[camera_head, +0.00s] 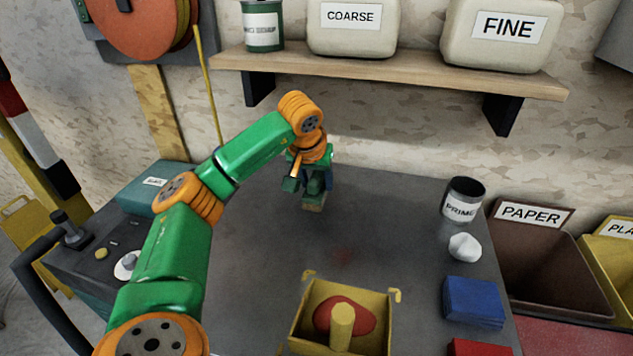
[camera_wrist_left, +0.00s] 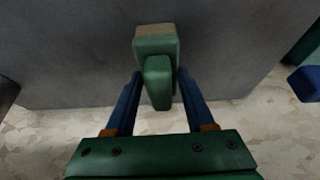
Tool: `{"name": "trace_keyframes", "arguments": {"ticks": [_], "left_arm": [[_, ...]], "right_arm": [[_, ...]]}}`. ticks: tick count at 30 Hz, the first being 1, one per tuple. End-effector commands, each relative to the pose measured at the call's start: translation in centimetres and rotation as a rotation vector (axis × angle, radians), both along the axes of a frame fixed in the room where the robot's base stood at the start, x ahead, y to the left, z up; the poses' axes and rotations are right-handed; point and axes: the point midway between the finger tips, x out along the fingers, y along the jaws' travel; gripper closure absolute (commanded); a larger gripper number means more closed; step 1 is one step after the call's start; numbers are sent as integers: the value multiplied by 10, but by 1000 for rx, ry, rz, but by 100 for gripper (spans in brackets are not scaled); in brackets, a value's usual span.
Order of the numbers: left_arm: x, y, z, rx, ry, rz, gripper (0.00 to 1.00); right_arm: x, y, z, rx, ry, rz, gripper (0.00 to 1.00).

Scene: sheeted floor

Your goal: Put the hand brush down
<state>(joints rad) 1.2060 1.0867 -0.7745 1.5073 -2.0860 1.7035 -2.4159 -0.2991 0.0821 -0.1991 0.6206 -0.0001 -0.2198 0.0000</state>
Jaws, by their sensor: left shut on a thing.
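The hand brush (camera_head: 314,206) is green with a tan end and shows small below my left gripper (camera_head: 316,184), over the back part of the grey worktop (camera_head: 250,240). In the left wrist view the green brush (camera_wrist_left: 156,45) sits between the two blue fingers of my left gripper (camera_wrist_left: 160,76), which is shut on its handle. The tan strip is at its far end. I cannot tell whether the brush touches the worktop or hangs just above it. My right gripper is in neither view.
A yellow box (camera_head: 296,330) with a red and yellow thing inside stands at the front. A PRIME can (camera_head: 463,200), a white lump (camera_head: 464,247) and a blue block (camera_head: 473,301) line the right side. A shelf (camera_head: 400,72) overhangs the back. The middle is clear.

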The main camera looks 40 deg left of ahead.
Motion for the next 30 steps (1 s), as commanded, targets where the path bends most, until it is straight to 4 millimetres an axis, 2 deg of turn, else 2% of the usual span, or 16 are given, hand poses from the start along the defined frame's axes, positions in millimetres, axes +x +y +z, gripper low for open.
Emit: {"name": "trace_keyframes", "arguments": {"ticks": [8,9,12,20,23,26,30], "left_arm": [[0,0,-3,0,-1,1,100],[0,0,-3,0,0,1,38],[0,0,-3,0,0,1,16],[0,0,-2,0,0,1,16],[-1,-1,6,0,-1,0,16],[-8,-5,26,1,-5,-1,16],[-23,-12,63,1,-7,-1,16]], "right_arm": [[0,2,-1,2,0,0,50],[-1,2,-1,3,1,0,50],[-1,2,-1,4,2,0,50],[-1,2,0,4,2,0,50],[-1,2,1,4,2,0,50],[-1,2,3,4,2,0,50],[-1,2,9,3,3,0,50]]}}
